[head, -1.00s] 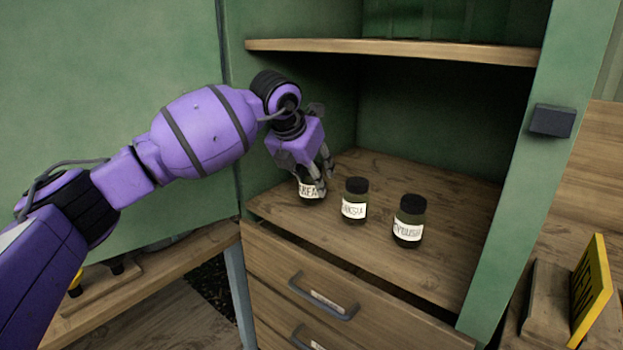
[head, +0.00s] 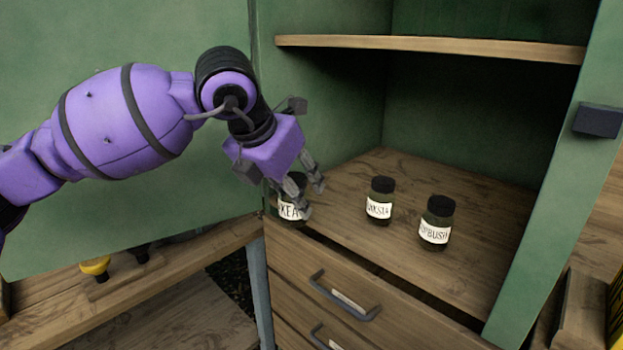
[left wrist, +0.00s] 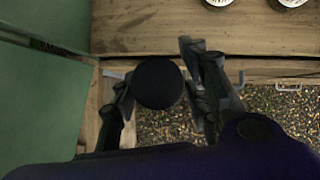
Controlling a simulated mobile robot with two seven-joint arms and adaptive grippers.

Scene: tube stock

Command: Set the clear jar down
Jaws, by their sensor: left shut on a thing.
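My left gripper (head: 295,195) is shut on a jar with a dark lid and a white label (head: 290,212). The label is partly covered by the fingers, and I cannot tell whether the glass is clear. The jar is roughly upright at the front left corner of the cabinet floor. In the left wrist view its round black lid (left wrist: 158,83) is between the two fingers, just out past the cabinet's front edge, with gravel ground below. My right gripper is not in view.
Two dark-lidded jars stand inside the cabinet, a middle jar (head: 380,200) and a right jar (head: 437,222). The cabinet floor (head: 400,168) behind them is bare. A wooden bench (head: 190,257) on the left holds a yellow item (head: 95,266). Drawers with handles (head: 345,297) are below.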

